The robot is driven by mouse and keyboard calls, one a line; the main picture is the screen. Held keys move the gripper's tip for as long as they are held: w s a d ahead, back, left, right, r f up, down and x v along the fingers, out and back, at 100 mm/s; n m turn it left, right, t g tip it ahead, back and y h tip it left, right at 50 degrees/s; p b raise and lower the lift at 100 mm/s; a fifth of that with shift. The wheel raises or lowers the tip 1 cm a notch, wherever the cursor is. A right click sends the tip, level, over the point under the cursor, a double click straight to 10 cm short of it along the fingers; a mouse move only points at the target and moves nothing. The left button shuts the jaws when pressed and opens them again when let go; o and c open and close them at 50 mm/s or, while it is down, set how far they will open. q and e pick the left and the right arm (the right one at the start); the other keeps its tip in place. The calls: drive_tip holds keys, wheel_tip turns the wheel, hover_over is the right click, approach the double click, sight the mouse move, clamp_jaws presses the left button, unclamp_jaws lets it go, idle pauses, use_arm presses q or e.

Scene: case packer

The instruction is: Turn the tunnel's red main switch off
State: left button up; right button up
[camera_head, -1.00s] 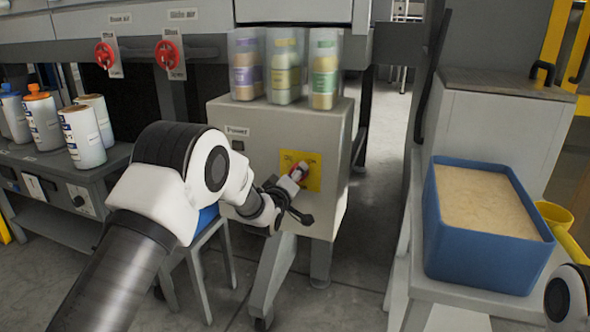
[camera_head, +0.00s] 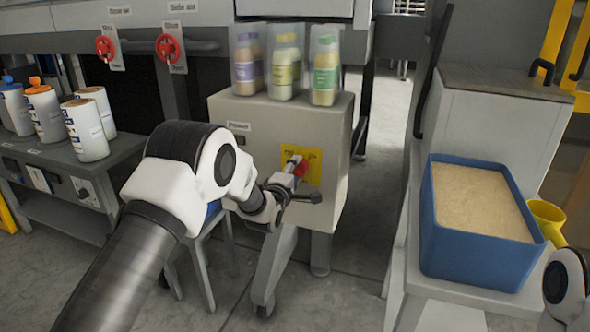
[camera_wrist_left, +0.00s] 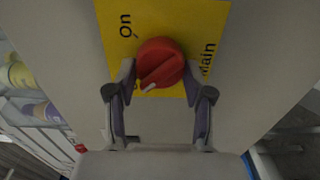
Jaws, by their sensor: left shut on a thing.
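The red main switch (camera_head: 301,168) is a round knob on a yellow plate (camera_head: 315,167) on the front of the beige cabinet. In the left wrist view the red knob (camera_wrist_left: 160,60) sits between my fingertips, its white mark pointing to the lower left. "On" and "Main" are readable on the yellow plate (camera_wrist_left: 112,22); another word is mostly hidden behind a finger. My left gripper (camera_head: 293,167) is shut on the knob, and its fingers (camera_wrist_left: 158,76) also show in the wrist view. My right gripper is out of view; only part of that arm shows.
Clear bottle containers (camera_head: 283,62) stand on the cabinet (camera_head: 235,108). Two red valve handles (camera_head: 168,47) are at upper left, near white canisters (camera_head: 86,131) on a grey bench. A blue bin (camera_head: 484,258) of tan material stands at right. Floor shows between cabinet and bin.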

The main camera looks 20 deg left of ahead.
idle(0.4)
use_arm(q)
drive_tip(key=o, duration=1.1)
drive_tip(key=shift+o, duration=0.2)
drive_tip(key=shift+s, duration=0.1)
drive_tip(key=s, duration=1.1)
drive_tip(key=shift+s+a, duration=0.2)
drive_tip(key=shift+s, duration=0.2)
drive_tip(key=shift+f, duration=0.1)
